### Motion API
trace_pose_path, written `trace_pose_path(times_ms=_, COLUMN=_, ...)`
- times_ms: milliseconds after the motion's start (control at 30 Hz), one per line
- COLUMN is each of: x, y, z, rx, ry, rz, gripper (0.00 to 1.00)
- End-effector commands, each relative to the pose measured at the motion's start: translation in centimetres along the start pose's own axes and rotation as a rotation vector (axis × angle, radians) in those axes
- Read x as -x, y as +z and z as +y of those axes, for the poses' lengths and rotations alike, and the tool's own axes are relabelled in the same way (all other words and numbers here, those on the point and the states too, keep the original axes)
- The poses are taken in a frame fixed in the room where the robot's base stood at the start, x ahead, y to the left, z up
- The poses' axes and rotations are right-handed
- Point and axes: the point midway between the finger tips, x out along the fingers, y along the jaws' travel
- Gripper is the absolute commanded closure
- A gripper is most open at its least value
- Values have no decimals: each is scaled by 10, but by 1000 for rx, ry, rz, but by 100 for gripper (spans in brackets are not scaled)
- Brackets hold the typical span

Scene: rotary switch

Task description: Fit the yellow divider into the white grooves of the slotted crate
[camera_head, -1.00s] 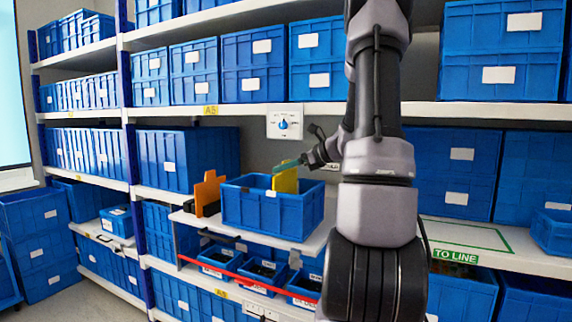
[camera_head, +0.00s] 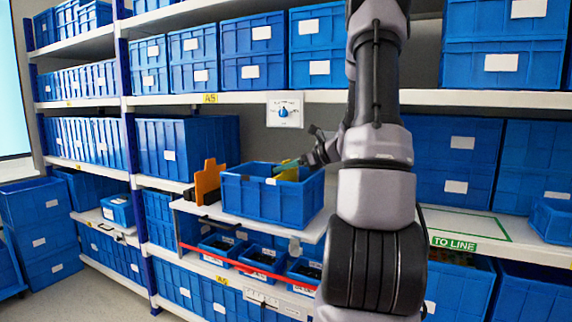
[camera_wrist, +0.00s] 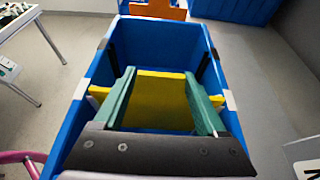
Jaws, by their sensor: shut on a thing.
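The blue slotted crate (camera_head: 262,205) stands on a shelf board, and it fills the middle of the wrist view (camera_wrist: 66,125). In the head view only the divider's top (camera_head: 288,174) shows above the rim; the crate wall hides the rest.
An orange slotted panel (camera_head: 208,181) stands just left of the crate. A small white dial panel (camera_head: 284,110) hangs above it on the shelf edge. Small blue bins (camera_head: 262,258) sit below behind a red bar (camera_head: 235,262). A green-outlined area (camera_head: 460,222) lies at right.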

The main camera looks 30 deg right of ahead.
Motion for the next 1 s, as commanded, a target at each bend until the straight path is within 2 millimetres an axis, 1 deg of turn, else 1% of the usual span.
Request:
trace_pose_path(times_ms=200, x=-3, y=-6, z=0, rx=-1, ry=0, rz=0, gripper=100)
trace_pose_path(times_ms=500, x=-3, y=-7, z=0, rx=0, ry=0, rz=0, gripper=100)
trace_pose_path(times_ms=533, x=-3, y=-7, z=0, rx=0, ry=0, rz=0, gripper=18)
trace_pose_path(times_ms=567, x=-3, y=-7, z=0, rx=0, ry=0, rz=0, gripper=7)
trace_pose_path(times_ms=600, x=-3, y=-7, z=0, rx=0, ry=0, rz=0, gripper=0)
trace_pose_path(times_ms=867, x=-1, y=-7, z=0, rx=0, ry=-1, rz=0, gripper=0)
trace_pose_path(times_ms=967, x=8, y=-8, z=0, rx=0, ry=-2, rz=1, gripper=0)
trace_pose_path(times_ms=1000, x=14, y=-8, z=-1, rx=0, ry=-3, rz=1, gripper=0)
